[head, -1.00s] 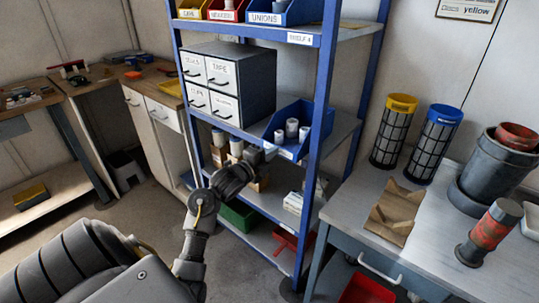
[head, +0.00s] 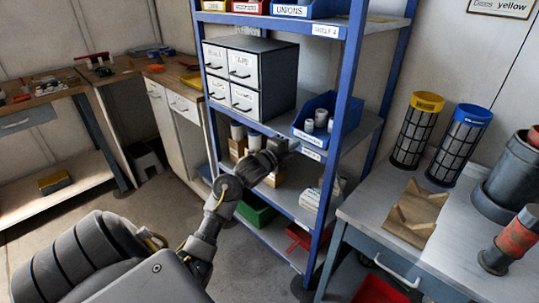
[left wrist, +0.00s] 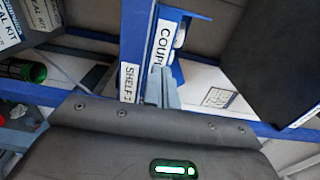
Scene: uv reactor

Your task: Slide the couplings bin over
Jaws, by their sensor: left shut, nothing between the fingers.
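The couplings bin (head: 300,133) is an open blue bin with several pale cylindrical couplings in it. It sits on the middle shelf, between the drawer cabinet and the front right post. In the left wrist view its label starting "COUP" (left wrist: 165,42) shows, with part of the blue bin beside it. My left gripper (head: 291,147) is shut and empty, at the bin's front left corner. In the wrist view the shut fingers (left wrist: 163,88) point at the bin's label end; I cannot tell whether they touch it. My right gripper is not in view.
The drawer cabinet (head: 273,80) stands left of the bin, with a narrow space between. The blue shelf post (head: 343,110) rises close to the bin's right. Boxes and tubes fill the lower shelf. A grey workbench (head: 370,205) with two mesh filters stands to the right.

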